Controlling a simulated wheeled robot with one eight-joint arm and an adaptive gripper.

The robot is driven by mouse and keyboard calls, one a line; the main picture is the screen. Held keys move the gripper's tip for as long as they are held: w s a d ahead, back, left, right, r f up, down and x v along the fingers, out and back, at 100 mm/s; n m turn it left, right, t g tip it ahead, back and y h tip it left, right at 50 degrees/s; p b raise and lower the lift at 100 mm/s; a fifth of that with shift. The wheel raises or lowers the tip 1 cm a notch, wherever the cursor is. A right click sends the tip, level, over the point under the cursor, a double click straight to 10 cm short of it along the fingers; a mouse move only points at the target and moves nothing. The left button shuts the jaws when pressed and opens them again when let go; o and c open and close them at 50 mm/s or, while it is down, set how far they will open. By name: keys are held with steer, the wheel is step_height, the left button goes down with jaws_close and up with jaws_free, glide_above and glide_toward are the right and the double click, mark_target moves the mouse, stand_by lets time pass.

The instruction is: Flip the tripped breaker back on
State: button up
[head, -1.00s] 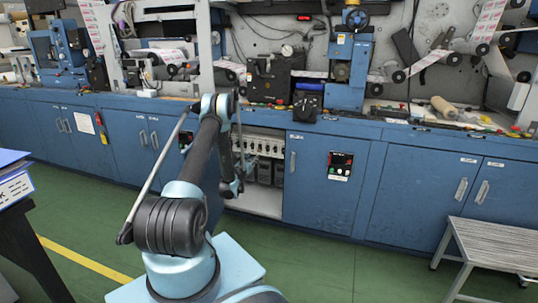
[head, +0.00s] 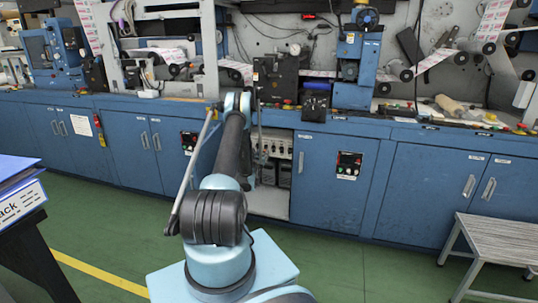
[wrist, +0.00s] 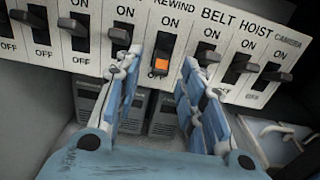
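A row of black breaker switches on a white panel (wrist: 230,75) fills the top of the wrist view. The breaker labelled REWIND (wrist: 165,44) sits in the middle, with an orange patch showing below its black lever. I cannot tell whether a fingertip touches the panel.
Dark boxes (wrist: 165,115) stand under the panel. Blue cabinet doors (head: 322,185) flank the bay. A grey stool (head: 495,240) stands at the right and a dark table with a binder (head: 20,205) at the left. Green floor between them is clear.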

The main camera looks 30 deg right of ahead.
mark_target(265, 150)
steer(key=shift+x, duration=1)
steer(key=shift+w, duration=0.1)
steer(key=shift+c, duration=0.6)
steer(key=shift+d, duration=0.1)
jaws_close()
